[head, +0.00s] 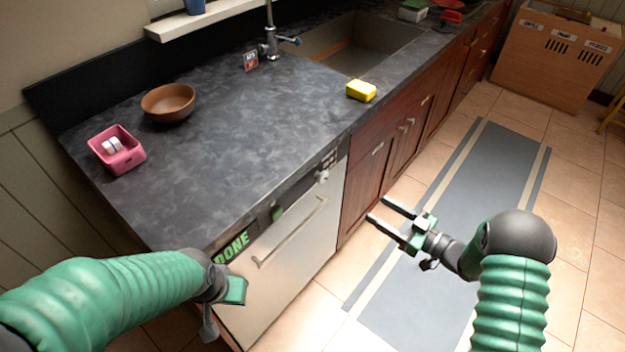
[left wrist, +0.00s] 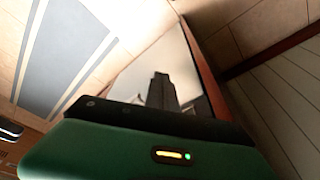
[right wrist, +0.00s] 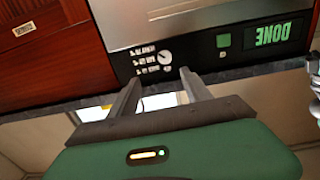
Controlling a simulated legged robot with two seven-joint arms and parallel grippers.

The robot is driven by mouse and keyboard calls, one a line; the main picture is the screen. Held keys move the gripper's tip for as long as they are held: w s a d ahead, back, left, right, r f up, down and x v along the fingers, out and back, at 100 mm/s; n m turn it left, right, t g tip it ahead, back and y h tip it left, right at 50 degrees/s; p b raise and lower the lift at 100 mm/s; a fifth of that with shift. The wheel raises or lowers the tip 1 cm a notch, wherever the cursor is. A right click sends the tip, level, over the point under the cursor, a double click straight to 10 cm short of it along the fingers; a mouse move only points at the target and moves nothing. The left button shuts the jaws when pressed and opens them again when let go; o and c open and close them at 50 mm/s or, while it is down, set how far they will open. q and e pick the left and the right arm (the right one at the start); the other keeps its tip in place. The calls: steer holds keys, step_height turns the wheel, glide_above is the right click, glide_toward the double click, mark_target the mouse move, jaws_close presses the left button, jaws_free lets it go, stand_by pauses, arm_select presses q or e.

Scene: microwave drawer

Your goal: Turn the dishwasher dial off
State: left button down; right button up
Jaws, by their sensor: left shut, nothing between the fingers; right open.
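The dishwasher (head: 285,265) sits under the counter with a black control strip and a "DONE" display (head: 231,247). Its small pale dial (head: 322,176) is at the strip's right end. In the right wrist view, which is upside down, the round dial (right wrist: 165,57) sits beside a column of printed labels. My right gripper (head: 378,209) is open and empty, in front of the cabinets to the right of the dial, apart from it. My left gripper (left wrist: 161,82) is shut and empty; in the head view its green hand (head: 236,291) is by the dishwasher's left side, fingers not clear.
A long handle (head: 290,232) crosses the dishwasher door. A green button (right wrist: 223,41) lies between dial and display. The counter (head: 230,125) holds a brown bowl (head: 168,102), pink container (head: 117,150) and yellow sponge (head: 361,91). The floor around the grey mat (head: 465,200) is clear.

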steer(key=b, duration=0.1)
glide_toward(324, 179)
steer(key=x, duration=0.7)
steer(key=shift+w+f+b, duration=0.15)
steer(key=shift+w+b, duration=0.1)
steer(key=shift+b, duration=0.15)
steer(key=shift+w+a, duration=0.3)
arm_select(q)
steer(key=shift+s+d+f, duration=0.1)
steer(key=shift+d+f, duration=0.2)
steer(key=shift+f, duration=0.5)
steer(key=shift+a, duration=0.1)
arm_select(e)
steer(key=shift+a, duration=0.15)
steer(key=c, duration=0.4)
jaws_close()
